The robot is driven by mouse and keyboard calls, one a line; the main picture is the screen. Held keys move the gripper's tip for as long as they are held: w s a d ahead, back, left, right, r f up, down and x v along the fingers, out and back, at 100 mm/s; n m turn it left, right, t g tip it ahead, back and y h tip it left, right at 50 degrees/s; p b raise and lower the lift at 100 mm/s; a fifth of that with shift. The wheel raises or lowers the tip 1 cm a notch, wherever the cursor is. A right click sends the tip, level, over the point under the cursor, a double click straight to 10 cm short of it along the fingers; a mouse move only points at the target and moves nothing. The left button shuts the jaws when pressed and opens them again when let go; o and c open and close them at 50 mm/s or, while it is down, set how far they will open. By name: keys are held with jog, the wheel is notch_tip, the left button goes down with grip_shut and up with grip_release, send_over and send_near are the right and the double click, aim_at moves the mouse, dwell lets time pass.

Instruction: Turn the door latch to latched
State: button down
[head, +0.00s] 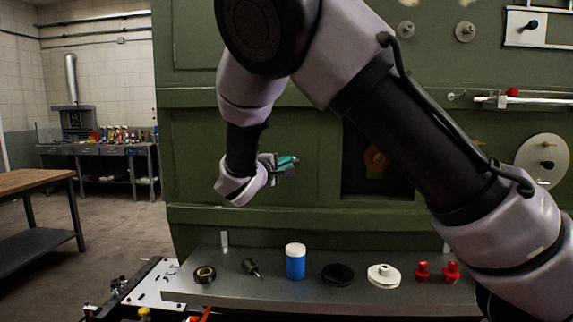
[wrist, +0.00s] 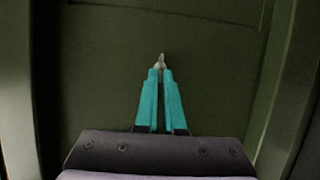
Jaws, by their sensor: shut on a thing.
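My gripper (wrist: 160,75) has teal fingers that are closed together on a small pale piece (wrist: 161,59) at their tips, which looks like the latch. The latch lies against a dark green panel (wrist: 100,60) that fills most of the wrist view. In the head view my gripper (head: 292,162) reaches the green fuselage wall at the middle left. The latch itself is too small or hidden to make out there, and its turn position cannot be told.
A grey shelf (head: 225,283) below holds black tape (head: 205,274), a blue bottle (head: 295,264), a black disc (head: 337,275), a white disc (head: 384,276) and red parts (head: 451,272). An opening (head: 375,165) is right of my gripper. A wooden table (head: 35,181) stands left.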

dwell(0.4)
jog(key=c, duration=1)
grip_release()
jog(key=shift+s, duration=0.1)
jog(key=v, duration=1)
jog(key=shift+s+a+r, duration=0.1)
jog(key=shift+s+a, duration=0.05)
jog(key=shift+s, duration=0.1)
